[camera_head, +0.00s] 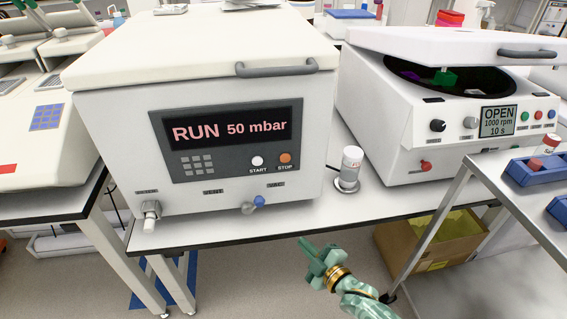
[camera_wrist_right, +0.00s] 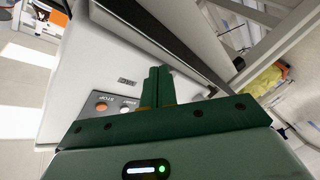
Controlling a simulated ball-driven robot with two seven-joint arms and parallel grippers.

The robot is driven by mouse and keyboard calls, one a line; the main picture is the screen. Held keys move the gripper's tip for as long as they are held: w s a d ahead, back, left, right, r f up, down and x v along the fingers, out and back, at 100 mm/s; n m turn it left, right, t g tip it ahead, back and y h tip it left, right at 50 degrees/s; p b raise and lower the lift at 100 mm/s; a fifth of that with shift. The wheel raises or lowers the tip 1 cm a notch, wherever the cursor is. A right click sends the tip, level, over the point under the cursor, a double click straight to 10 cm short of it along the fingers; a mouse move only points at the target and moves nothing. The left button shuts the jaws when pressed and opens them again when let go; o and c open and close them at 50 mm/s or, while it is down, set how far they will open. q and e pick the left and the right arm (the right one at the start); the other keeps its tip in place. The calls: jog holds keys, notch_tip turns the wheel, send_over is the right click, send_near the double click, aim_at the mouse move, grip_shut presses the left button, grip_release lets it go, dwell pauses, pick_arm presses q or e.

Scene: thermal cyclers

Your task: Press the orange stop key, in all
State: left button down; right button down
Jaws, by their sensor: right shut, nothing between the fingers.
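The orange stop key (camera_head: 286,158) is a round button at the lower right of the dark panel (camera_head: 190,150) on the white machine (camera_head: 100,130). The white start key (camera_head: 257,161) is just left of it. The display (camera_head: 228,130) reads "RUN 50 mbar". My right gripper (camera_head: 304,242) is green, shut and empty, below and in front of the table edge, apart from the key. In the right wrist view the shut fingers (camera_wrist_right: 158,70) point past the machine front; the orange stop key (camera_wrist_right: 101,107) and white start key (camera_wrist_right: 126,107) show left of them. My left gripper is out of view.
A blue-knobbed valve (camera_head: 258,201) and a hose fitting (camera_head: 150,212) stick out below the panel. A centrifuge (camera_head: 400,130) with a raised lid and "OPEN" display is farther right. A metal cart (camera_head: 500,200) stands at right.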

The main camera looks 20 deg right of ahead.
aim_at(285, 158)
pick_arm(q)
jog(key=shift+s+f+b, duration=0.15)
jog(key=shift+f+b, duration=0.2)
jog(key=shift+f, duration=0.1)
pick_arm(e)
notch_tip(285, 158, up, 20)
jog(key=a+n+t+y, duration=0.2)
jog(key=n+t+y, duration=0.3)
jog(key=n, duration=0.5)
jog(key=shift+w+a+f+n+t, duration=0.25)
jog(key=shift+w+a+n+t, duration=0.15)
jog(key=shift+t, duration=0.6)
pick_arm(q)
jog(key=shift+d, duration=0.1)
pick_arm(e)
jog(key=shift+d, duration=0.1)
